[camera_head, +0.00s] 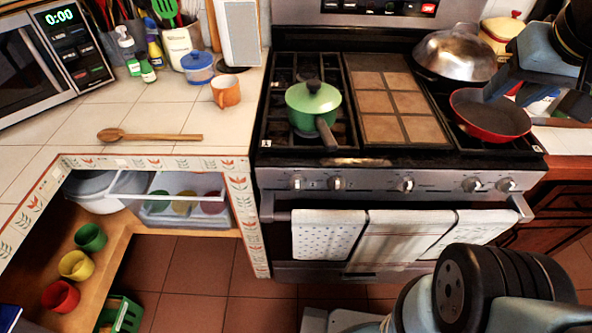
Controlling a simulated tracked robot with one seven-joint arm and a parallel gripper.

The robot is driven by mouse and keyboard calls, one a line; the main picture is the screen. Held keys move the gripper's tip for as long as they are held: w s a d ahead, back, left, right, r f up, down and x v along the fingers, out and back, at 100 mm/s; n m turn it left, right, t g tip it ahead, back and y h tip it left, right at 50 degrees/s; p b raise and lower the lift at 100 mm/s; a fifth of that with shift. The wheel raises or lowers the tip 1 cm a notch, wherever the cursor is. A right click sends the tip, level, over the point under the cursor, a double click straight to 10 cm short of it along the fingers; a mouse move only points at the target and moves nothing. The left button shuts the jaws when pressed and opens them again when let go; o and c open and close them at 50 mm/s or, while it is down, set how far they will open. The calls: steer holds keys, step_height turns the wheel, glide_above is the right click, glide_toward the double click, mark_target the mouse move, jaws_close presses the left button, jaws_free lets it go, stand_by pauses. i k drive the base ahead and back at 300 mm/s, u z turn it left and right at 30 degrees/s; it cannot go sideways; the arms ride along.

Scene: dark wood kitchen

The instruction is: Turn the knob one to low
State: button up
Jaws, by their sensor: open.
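The stove (365,262) has a row of several silver knobs along its front panel (437,184). The leftmost knob (297,183) and a second knob (335,184) sit close together at the left. A middle knob (405,185) stands apart, and two more, a fourth-from-left knob (471,185) and the rightmost knob (505,185), are at the right. Their markings are too small to read, so I cannot tell which is knob one or its setting. My gripper (537,97) is open and apparently empty at the upper right, above the right side of the stove, away from the knobs.
A green pan (313,101) sits on the left burners, its handle pointing frontward. A red pan (490,115) and a domed metal lid or wok (455,55) are at the right. Towels (328,236) hang on the oven handle below the knobs.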

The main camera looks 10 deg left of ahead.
mark_target(297, 183)
steer(key=u, duration=0.1)
steer(key=k, duration=1)
steer(key=u, duration=0.8)
steer(key=i, duration=1)
steer(key=u, duration=0.9)
steer(key=k, duration=0.2)
steer(key=z, duration=0.3)
